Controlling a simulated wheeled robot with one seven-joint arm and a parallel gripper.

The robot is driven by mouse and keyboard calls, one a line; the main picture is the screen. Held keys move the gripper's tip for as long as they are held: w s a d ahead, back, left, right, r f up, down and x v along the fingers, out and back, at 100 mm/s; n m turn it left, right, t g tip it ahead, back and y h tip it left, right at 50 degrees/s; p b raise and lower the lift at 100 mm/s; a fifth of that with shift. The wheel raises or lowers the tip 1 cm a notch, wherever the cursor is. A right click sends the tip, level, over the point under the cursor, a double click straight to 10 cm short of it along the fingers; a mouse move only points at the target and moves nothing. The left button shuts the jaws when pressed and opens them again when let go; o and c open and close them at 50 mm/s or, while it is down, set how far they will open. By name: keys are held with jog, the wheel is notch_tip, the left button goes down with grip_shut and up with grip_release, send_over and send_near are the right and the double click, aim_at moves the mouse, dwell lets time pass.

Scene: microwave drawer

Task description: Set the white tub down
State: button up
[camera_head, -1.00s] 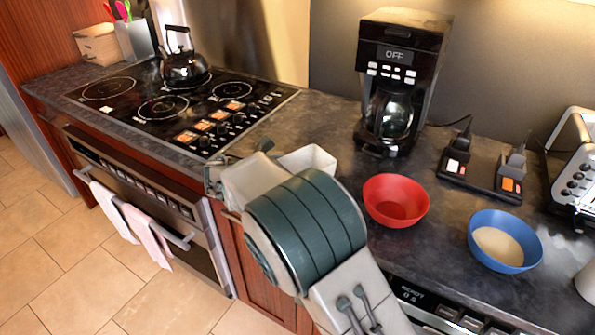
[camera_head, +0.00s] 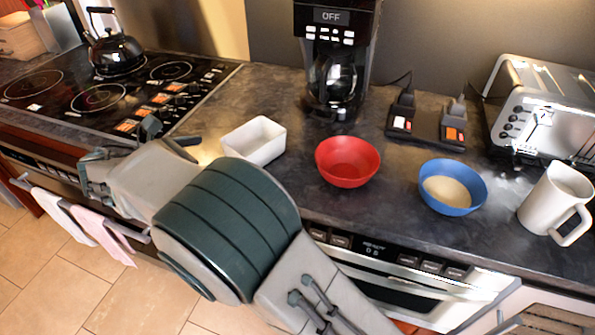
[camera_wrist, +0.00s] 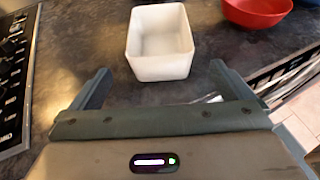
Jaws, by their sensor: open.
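The white tub (camera_head: 254,140) stands upright on the dark countertop, between the stove and the red bowl. It looks empty in the wrist view (camera_wrist: 160,42). My gripper (camera_wrist: 160,82) is open, with its two fingers apart and nothing between them. The tub is in front of the fingertips in the wrist view, clear of both fingers. In the head view my gripper (camera_head: 140,145) is to the left of the tub, near the counter's front edge, and partly hidden by my wrist.
The red bowl (camera_head: 348,161), blue bowl (camera_head: 452,187) and white mug (camera_head: 555,203) stand to the right. The coffee maker (camera_head: 335,60) is behind the tub. The stove (camera_head: 110,95) with a black kettle (camera_head: 114,50) is at left. Bare counter lies behind the tub.

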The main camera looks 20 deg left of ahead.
jog(key=w+d+m+g, duration=0.2)
jog(key=d+m, duration=0.2)
jog(key=d, duration=0.6)
jog(key=w+d+r+m+g, duration=0.1)
jog(key=w+d+m+g, duration=0.2)
jog(key=d, duration=0.7)
jog(key=w+d+r+m+g, duration=0.1)
jog(key=w+d+m+g, duration=0.2)
jog(key=d+m, duration=0.3)
jog(key=shift+w+d+r, duration=0.1)
jog(key=shift+w+d, duration=0.05)
jog(key=shift+d, duration=1.1)
jog(key=shift+w+d, duration=0.1)
jog(key=shift+d, duration=1.15)
jog(key=s+d+f+m+y, duration=0.1)
jog(key=s+d+m+y, duration=0.1)
jog(key=s+d+m, duration=0.6)
jog(key=s+d+f+m+g+y, duration=0.1)
jog(key=s+d+f+m+y, duration=0.1)
jog(key=s+d+m, duration=0.5)
jog(key=d+m+y, duration=0.1)
jog(key=d+m, duration=0.3)
jog(key=d, duration=0.1)
jog(key=shift+s+d+f+g, duration=0.15)
jog(key=shift+s+d+g, duration=0.15)
jog(key=shift+s+d, duration=0.1)
jog(key=shift+d, duration=0.1)
